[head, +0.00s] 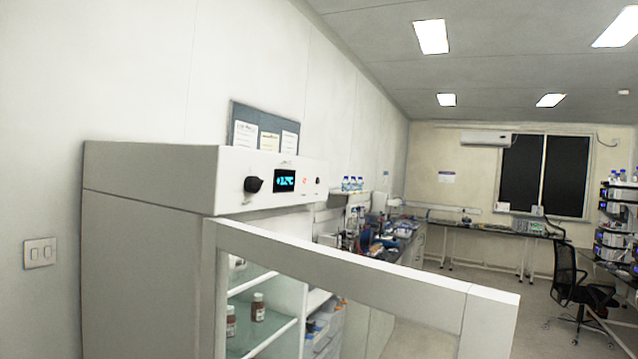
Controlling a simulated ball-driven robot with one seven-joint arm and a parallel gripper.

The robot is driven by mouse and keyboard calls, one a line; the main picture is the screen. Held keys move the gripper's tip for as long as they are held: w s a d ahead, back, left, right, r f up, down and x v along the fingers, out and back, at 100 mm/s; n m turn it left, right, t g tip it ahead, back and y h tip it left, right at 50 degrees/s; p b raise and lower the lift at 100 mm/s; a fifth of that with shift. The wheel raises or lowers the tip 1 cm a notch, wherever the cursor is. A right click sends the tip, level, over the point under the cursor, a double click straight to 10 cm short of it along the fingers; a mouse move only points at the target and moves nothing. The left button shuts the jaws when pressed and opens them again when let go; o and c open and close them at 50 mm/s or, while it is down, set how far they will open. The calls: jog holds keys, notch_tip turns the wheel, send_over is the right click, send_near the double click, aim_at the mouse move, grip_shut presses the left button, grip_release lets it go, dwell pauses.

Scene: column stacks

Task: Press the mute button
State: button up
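A white lab fridge cabinet (150,182) stands at the left against the wall. Its top front panel carries a black knob (253,184), a lit blue display (285,181), a small reddish spot (305,181) and a small dark spot (318,181) to the right. The spots are too small to read, so I cannot tell which one is the mute button. My gripper is not in view.
The fridge's white-framed door (370,262) stands open, reaching out to the right below the panel. Brown bottles (258,307) stand on glass shelves inside. Benches with equipment (470,232) and an office chair (577,287) are farther back. Open floor lies between.

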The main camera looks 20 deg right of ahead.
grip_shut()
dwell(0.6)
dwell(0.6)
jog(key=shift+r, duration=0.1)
